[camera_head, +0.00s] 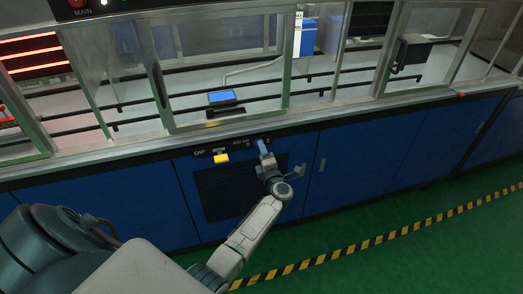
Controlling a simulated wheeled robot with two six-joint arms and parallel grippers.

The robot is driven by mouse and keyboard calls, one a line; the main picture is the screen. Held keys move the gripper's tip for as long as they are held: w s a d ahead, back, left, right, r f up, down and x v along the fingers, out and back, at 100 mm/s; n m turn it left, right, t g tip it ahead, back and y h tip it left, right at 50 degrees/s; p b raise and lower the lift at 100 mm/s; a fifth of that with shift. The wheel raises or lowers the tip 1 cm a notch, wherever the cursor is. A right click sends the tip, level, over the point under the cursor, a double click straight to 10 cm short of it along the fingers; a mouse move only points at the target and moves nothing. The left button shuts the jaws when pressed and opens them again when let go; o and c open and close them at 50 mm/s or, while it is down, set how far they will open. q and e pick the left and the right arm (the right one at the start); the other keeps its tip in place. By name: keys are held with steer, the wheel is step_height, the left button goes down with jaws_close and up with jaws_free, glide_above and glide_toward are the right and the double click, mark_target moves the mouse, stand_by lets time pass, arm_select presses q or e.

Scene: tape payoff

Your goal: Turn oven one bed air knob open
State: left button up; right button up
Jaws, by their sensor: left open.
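A small blue knob or lever (262,147) stands on the dark control strip at the top of the blue cabinet front, near the picture's middle. Small lettering beside it is too small to read. My left gripper (267,164) is open, right at this blue part and just below it. I cannot tell whether the fingers touch it or are around it. The gripper hides the lower part of the blue piece. My right gripper is not in view.
A yellow handle (221,157) sits left of the blue one, above a dark vent grille (225,192). Glass-fronted frames and a small blue screen (222,97) stand above the counter edge. Glowing red heater bars (35,52) are at upper left. Green floor with a striped line (385,237) is clear.

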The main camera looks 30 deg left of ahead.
arm_select(q)
steer(key=b+v, duration=0.1)
steer(key=v, duration=0.8)
steer(key=shift+f, duration=0.1)
